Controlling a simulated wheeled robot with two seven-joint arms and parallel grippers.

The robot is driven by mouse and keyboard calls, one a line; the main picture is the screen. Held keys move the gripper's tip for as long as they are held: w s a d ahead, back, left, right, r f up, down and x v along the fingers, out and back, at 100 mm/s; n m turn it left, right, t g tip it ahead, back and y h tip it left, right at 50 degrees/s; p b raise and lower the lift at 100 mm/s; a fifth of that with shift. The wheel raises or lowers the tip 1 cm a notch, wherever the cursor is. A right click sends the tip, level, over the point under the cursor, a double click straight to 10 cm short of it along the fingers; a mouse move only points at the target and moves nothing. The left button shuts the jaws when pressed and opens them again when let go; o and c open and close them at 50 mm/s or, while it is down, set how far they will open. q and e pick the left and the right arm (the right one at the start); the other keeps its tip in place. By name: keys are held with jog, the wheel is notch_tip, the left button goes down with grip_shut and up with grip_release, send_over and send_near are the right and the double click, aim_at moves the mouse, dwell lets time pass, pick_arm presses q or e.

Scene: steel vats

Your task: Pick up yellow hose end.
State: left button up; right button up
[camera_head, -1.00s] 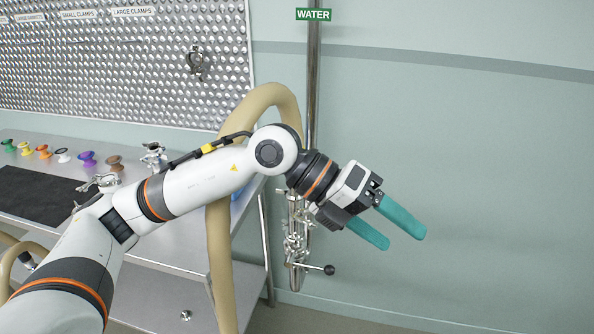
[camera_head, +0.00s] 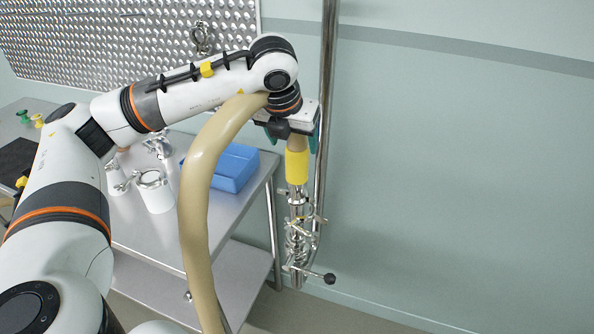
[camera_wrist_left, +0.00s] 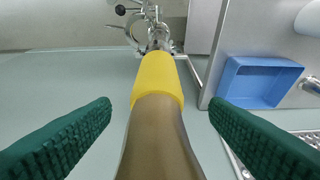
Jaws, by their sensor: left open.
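The yellow hose end (camera_head: 297,167) is a yellow sleeve on a tan hose (camera_head: 200,190). It hangs on the steel clamped fitting (camera_head: 297,230) of the wall pipe. In the left wrist view the yellow sleeve (camera_wrist_left: 157,80) lies midway between the fingers, pointing away from me, with the tan hose nearest me. My left gripper (camera_head: 296,140) is just above the sleeve with its teal fingers on either side of the hose. In the left wrist view my left gripper (camera_wrist_left: 158,140) is open, and both fingers are apart from the hose. My right gripper is not in view.
A steel table (camera_head: 150,225) stands to the left with a blue bin (camera_head: 232,168) and a white canister (camera_head: 155,192) on it. The vertical water pipe (camera_head: 327,90) runs close beside the gripper. The wall to the right is clear.

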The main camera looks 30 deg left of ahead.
aim_at(297, 146)
pick_arm(q)
jog(key=p+x, duration=0.2)
jog(key=shift+w+f, duration=0.2)
jog(key=shift+w, duration=0.2)
jog(key=shift+p+x, duration=0.3)
jog(key=shift+x, duration=0.8)
jog(key=shift+w+f, duration=0.1)
jog(key=shift+f, duration=0.35)
jog(key=shift+c, duration=0.3)
grip_shut()
jog(key=shift+r, duration=0.1)
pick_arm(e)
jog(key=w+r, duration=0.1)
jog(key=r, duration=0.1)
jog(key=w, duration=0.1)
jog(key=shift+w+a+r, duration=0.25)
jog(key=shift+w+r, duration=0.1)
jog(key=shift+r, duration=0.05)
